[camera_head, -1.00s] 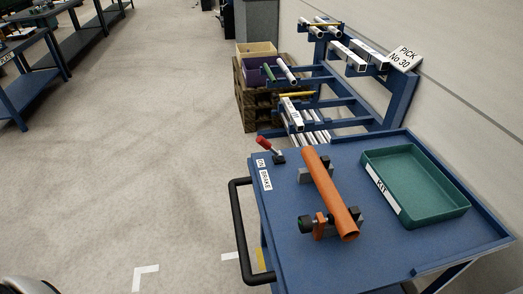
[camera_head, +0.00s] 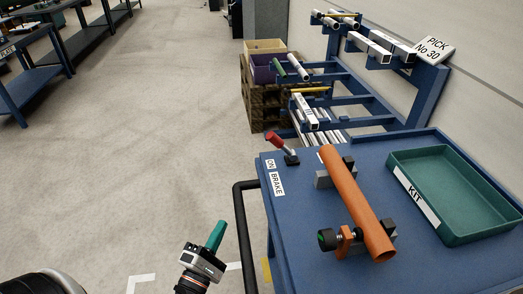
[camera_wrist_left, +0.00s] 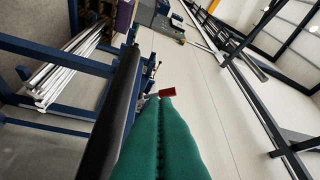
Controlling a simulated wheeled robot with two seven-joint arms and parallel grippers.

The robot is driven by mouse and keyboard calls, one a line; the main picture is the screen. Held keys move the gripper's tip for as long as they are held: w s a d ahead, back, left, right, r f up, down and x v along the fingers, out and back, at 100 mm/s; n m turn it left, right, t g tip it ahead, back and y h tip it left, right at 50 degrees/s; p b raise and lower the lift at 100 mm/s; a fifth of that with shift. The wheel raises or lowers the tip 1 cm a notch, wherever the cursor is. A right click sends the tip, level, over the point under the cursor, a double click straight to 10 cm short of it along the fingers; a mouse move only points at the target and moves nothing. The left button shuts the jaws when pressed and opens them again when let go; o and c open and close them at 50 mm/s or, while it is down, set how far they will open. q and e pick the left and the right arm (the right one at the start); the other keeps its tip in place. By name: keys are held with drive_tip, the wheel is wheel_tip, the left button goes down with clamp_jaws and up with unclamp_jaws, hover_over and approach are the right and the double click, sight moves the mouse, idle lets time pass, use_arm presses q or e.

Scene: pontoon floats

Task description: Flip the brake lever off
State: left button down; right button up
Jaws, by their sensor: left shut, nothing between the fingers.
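The brake lever (camera_head: 279,143) has a red handle and a dark base near the far left corner of the blue cart top (camera_head: 300,215). Its handle tilts up and to the left, beside the labels ON and BRAKE (camera_head: 276,184). My left gripper (camera_head: 216,236) has green fingers pressed together with nothing between them. It is left of the cart's black handle, apart from the lever and nearer the camera. In the left wrist view the red lever handle (camera_wrist_left: 167,92) shows just beyond the shut fingertips (camera_wrist_left: 160,103). My right gripper is not in view.
The black cart handle (camera_head: 241,215) runs close beside my left gripper. An orange tube (camera_head: 355,200) rests in clamps on the cart, left of a green KIT tray (camera_head: 398,160). A blue rack with tubes stands behind.

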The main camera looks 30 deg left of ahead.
sight(281, 145)
use_arm(q)
wheel_tip(281, 145, up, 2)
drive_tip(key=shift+a+r+n+t, duration=0.15)
drive_tip(key=shift+r+n+t, duration=0.1)
drive_tip(key=shift+n+t, duration=0.25)
drive_tip(key=p+x, duration=0.1)
drive_tip(key=x, duration=1.9)
drive_tip(key=shift+w+f, duration=0.1)
drive_tip(key=shift+w, duration=0.15)
drive_tip(key=shift+w+d+r+p, duration=0.5)
drive_tip(key=shift+w+d+r, duration=0.3)
drive_tip(key=shift+w+d, duration=0.3)
